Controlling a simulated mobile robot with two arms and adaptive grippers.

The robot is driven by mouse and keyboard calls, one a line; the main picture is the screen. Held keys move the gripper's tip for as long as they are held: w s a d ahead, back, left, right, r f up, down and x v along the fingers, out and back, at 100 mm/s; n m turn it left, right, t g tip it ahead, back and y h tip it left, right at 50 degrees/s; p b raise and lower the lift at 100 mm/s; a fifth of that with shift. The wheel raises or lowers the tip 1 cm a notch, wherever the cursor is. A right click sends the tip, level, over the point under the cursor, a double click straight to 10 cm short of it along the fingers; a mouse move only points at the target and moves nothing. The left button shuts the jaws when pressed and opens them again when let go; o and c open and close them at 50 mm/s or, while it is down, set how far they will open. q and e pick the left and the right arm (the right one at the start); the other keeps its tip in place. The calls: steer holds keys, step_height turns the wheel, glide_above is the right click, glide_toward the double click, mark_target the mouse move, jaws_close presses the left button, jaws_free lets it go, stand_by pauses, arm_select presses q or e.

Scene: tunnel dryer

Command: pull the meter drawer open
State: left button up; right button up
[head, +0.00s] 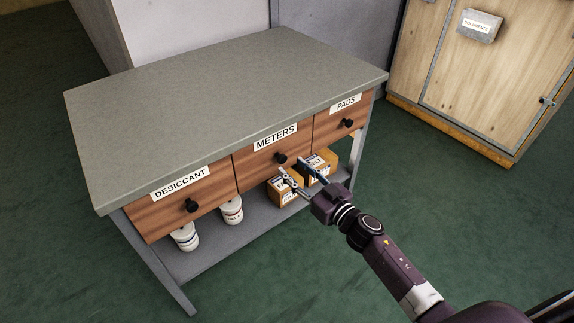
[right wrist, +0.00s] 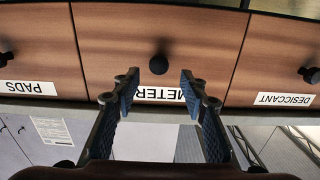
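The meter drawer (head: 262,164) is the middle wooden drawer of the bench, labelled METERS, with a round black knob (head: 281,158). It looks closed, its front level with its neighbours. My right gripper (head: 295,166) is in front of it, just below and right of the knob in the head view. In the right wrist view the two fingers (right wrist: 158,82) are spread apart, with the knob (right wrist: 158,64) beyond the gap between their tips. Nothing is between the fingers. The view is upside down and the fingers partly cover the label. My left gripper is not in view.
The DESICCANT drawer (head: 184,200) is at left and the PADS drawer (head: 340,118) at right, both closed. White tubs (head: 231,210) and small boxes (head: 283,190) stand on the lower shelf (head: 205,255). The bench top (head: 225,100) is bare. A wooden cabinet (head: 470,75) stands at right.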

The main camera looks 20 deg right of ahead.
mark_target(283, 160)
steer(key=shift+x, duration=2.05)
steer(key=shift+f, duration=0.1)
steer(key=shift+c, duration=0.4)
jaws_close()
